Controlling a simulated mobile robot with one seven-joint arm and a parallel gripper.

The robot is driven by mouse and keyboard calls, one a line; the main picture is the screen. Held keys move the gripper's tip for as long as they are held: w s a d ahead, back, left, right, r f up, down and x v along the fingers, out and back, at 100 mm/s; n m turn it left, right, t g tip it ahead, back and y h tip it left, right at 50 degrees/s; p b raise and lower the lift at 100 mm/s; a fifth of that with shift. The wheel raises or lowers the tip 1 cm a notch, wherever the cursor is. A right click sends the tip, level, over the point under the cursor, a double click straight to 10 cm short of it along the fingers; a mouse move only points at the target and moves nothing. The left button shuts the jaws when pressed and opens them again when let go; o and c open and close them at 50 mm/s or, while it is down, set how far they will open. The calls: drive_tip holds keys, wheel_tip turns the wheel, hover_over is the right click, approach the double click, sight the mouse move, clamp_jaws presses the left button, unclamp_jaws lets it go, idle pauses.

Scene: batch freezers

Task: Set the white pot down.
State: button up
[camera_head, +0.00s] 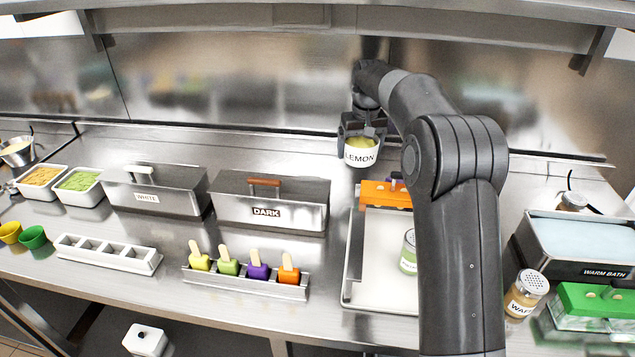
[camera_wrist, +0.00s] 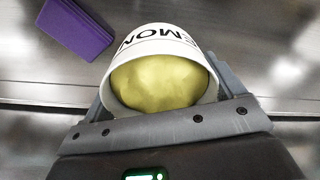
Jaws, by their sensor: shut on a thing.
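The white pot (camera_head: 361,156) is labelled LEMON and holds something yellow. My gripper (camera_head: 361,133) is shut on it near the back of the steel counter, behind the tray. In the wrist view the pot (camera_wrist: 112,82) sits between the two fingers (camera_wrist: 160,90), with its yellow filling facing the camera. From these views I cannot tell whether its base touches the counter.
A tray (camera_head: 352,286) holds an orange block (camera_head: 385,195) and a green-labelled jar (camera_head: 408,255). Lidded steel boxes marked WHITE (camera_head: 150,198) and DARK (camera_head: 270,213) stand left. Bare counter (camera_head: 270,155) lies left of the pot. A purple block (camera_wrist: 75,28) shows in the wrist view.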

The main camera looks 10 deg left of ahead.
drive_tip(key=a+f, duration=0.2)
drive_tip(key=a, duration=0.2)
drive_tip(key=w+a+f, duration=0.1)
drive_tip(key=a+f, duration=0.1)
drive_tip(key=a, duration=0.2)
drive_tip(key=w+a+f, duration=0.1)
drive_tip(key=a+f, duration=0.2)
drive_tip(key=a, duration=0.1)
drive_tip(key=shift+f, duration=2)
drive_tip(key=shift+f, duration=0.1)
drive_tip(key=o, duration=0.9)
drive_tip(key=shift+o, duration=0.2)
